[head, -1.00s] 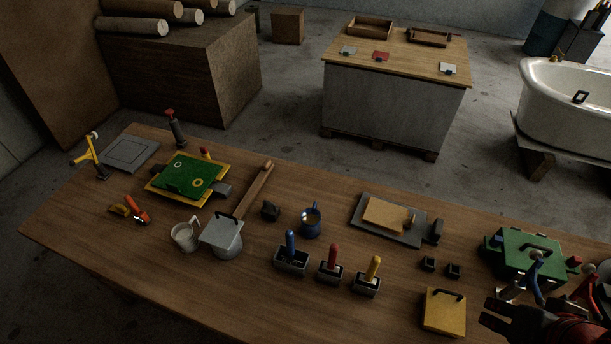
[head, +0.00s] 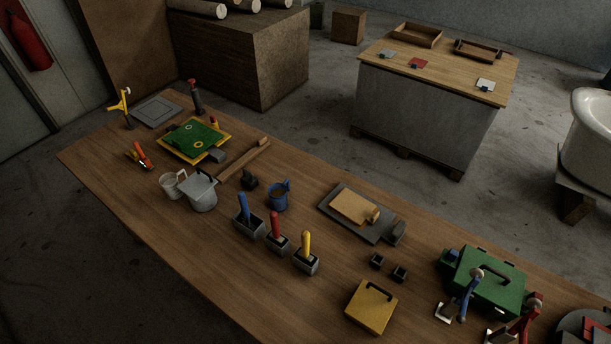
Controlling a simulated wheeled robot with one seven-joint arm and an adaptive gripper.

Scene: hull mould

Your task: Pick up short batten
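A light-brown wooden strip, which looks like the short batten (head: 240,163), lies on the long wooden table (head: 130,205). It runs diagonally between the green board with the yellow frame and the lidded grey pot. A small block shows at its far end. Its near end comes close to the pot, and I cannot tell whether they touch. My gripper is not in view, so its state and distance from the batten do not show.
Blue, red and yellow handled tools stand in holders nearer, by a blue mug (head: 279,196). A green case (head: 487,280) is at right. The table's left front is clear.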

